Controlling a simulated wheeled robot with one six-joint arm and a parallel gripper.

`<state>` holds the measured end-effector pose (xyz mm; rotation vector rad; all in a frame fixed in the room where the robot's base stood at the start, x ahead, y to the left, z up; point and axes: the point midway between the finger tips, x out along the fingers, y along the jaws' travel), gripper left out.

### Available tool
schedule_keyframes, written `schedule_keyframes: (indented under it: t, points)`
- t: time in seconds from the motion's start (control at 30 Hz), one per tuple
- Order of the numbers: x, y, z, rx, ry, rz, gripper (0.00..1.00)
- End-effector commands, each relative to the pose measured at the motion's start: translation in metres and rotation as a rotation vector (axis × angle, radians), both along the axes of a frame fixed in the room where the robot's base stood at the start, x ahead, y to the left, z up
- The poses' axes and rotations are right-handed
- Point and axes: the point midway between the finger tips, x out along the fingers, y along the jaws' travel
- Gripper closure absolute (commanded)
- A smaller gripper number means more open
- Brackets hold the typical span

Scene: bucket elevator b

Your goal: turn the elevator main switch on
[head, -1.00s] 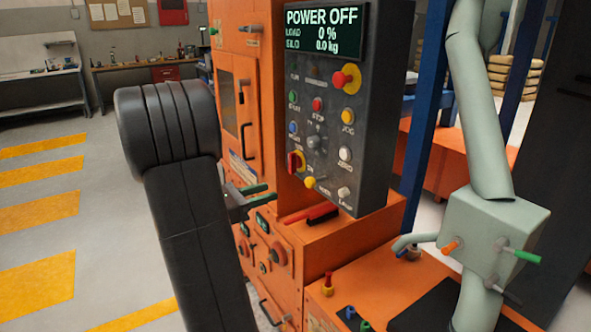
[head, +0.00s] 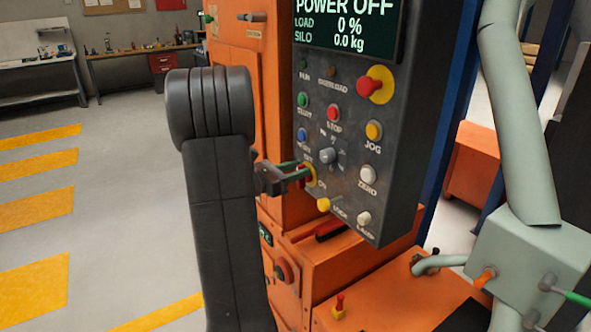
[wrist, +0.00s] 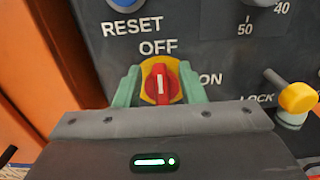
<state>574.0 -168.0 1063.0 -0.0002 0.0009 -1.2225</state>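The main switch is a red rotary knob on a yellow plate, in the wrist view (wrist: 161,84) and, partly hidden by my fingers, in the head view (head: 309,177). Its white mark stands upright, toward the OFF label; ON is printed to the right. My gripper (head: 298,171) is at the panel, its green fingers on the left and right of the knob in the wrist view (wrist: 160,88). The fingers are apart, with no clear grip on the knob; whether they touch it is hard to tell. The display (head: 346,22) reads POWER OFF.
The dark control panel (head: 395,150) carries other controls close by: a blue reset button (head: 302,135), a grey dial (head: 328,156), a yellow lock knob (head: 323,204) and a red emergency button (head: 369,86). An orange cabinet (head: 236,95) stands to the left.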

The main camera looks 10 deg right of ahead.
Motion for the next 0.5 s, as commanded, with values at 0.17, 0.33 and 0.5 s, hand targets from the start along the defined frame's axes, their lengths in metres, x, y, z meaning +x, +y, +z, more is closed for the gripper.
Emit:
schedule_keyframes:
  t: [0.17, 0.33, 0.5]
  points:
    - [0.0002, -0.0002, 0.0, 0.0, 0.0, 0.0, 0.64]
    - [0.0001, 0.0, 0.0, 0.0, 0.0, 0.0, 0.89]
    - [0.0, 0.0, -0.0004, 0.001, 0.0, 0.0, 1.0]
